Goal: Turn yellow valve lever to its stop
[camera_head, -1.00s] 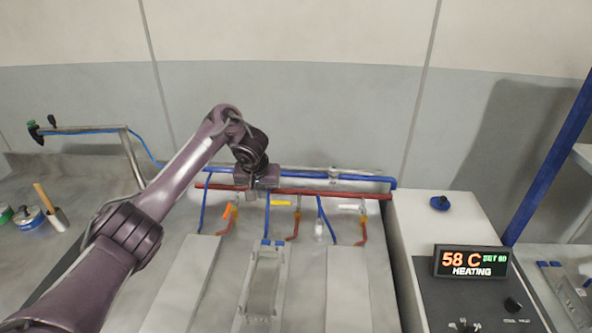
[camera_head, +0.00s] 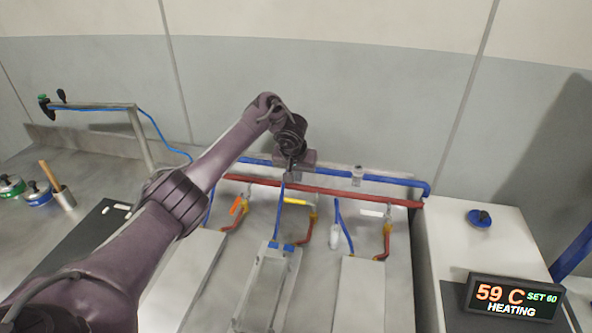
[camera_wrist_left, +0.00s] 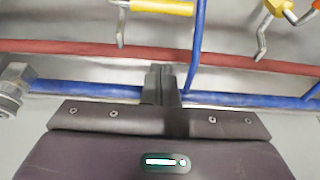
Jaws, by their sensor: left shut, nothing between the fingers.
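The yellow valve lever (camera_head: 295,201) lies roughly level across the middle valve, below the red pipe. It also shows at the top edge of the left wrist view (camera_wrist_left: 165,7), partly cut off. My left gripper (camera_head: 291,176) hangs at the pipes above the lever in the head view, pointing down. In the left wrist view its fingers (camera_wrist_left: 161,78) are shut and empty, in front of the blue pipe, apart from the lever. My right gripper is not in view.
An orange lever (camera_head: 236,205) and a white lever (camera_head: 372,213) flank the yellow one. Blue pipe (camera_head: 395,179) and red pipe (camera_head: 385,199) run along the wall. A heater display (camera_head: 514,297) reads 59 C at right. A blue hose hangs close to my fingers.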

